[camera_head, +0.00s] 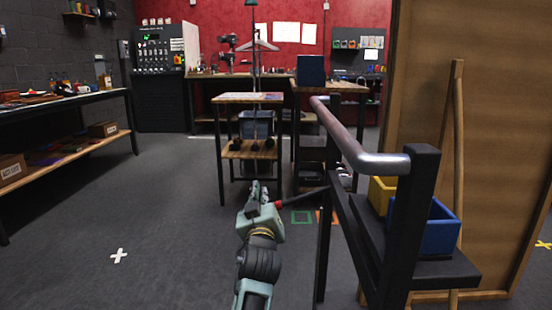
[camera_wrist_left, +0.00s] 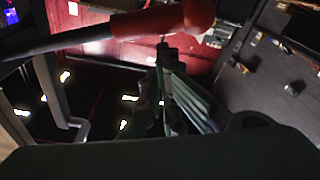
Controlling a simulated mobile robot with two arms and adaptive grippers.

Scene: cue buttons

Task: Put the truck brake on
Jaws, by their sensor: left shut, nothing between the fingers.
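The truck (camera_head: 407,225) stands at the right in the head view, with a black frame and a silver push bar (camera_head: 362,147). Its brake lever (camera_head: 306,196) is a thin dark rod with a red grip, sticking out left from the frame and sloping slightly down. My left gripper (camera_head: 259,190) is shut and empty, beside the red end. In the left wrist view the red grip (camera_wrist_left: 165,20) and dark rod (camera_wrist_left: 75,37) cross above my fingers (camera_wrist_left: 178,95). I cannot tell whether they touch. My right gripper is not in view.
A blue bin (camera_head: 440,232) and a yellow bin (camera_head: 380,193) sit on the truck's shelf. A wooden panel (camera_head: 500,120) stands behind it. Workbenches stand at the left and back. The floor (camera_head: 160,215) at left is clear, with a white cross mark (camera_head: 118,256).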

